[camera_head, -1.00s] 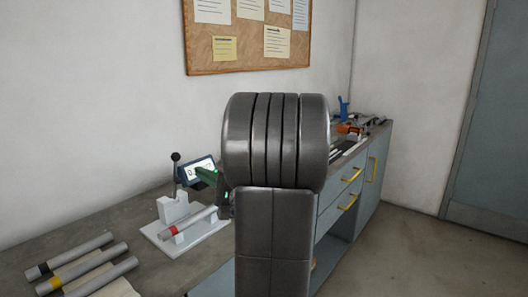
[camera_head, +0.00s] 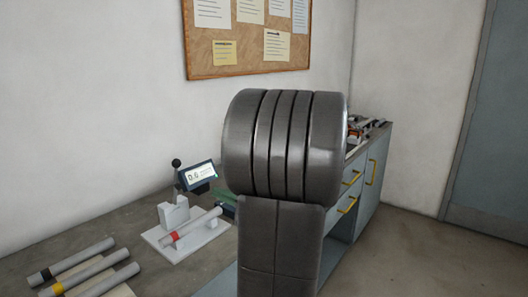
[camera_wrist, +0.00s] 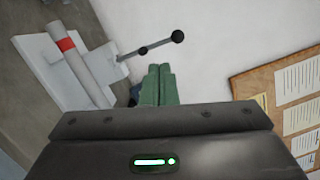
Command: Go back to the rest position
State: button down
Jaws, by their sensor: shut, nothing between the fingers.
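My gripper (camera_wrist: 158,85) shows in the wrist view as two green fingers pressed together, with nothing between them. In the head view my own dark arm covers most of it; only a bit of green shows beside the arm. A grey tube with a red band (camera_head: 190,229) lies on the white jig (camera_head: 182,242) on the bench. The same red-banded tube (camera_wrist: 82,66) shows at the upper left of the wrist view, apart from the fingers. The jig's black-knobbed lever (camera_wrist: 160,43) stands beyond the fingertips.
Several grey tubes with coloured bands (camera_head: 85,267) lie at the left of the bench (camera_head: 130,215). A small display (camera_head: 197,176) stands behind the jig. A cork board (camera_head: 250,68) hangs on the wall. Drawers with yellow handles (camera_head: 347,205) are at the right, with clear floor beyond.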

jog(key=shift+w+a+r+m+g+h+p, duration=0.1)
jog(key=shift+a+r+m+g+h+p, duration=0.25)
jog(key=shift+m+p, duration=0.4)
jog(key=shift+s+a+r+m+g+h+p, duration=0.1)
jog(key=shift+a+r+m+h+p, duration=0.05)
jog(key=shift+a+m+h+p, duration=0.4)
jog(key=shift+w+a+r+m+g+h+p, duration=0.15)
jog(key=shift+a+r+m+h+p, duration=0.15)
jog(key=shift+m+p, duration=0.55)
jog(key=shift+a+f, duration=0.1)
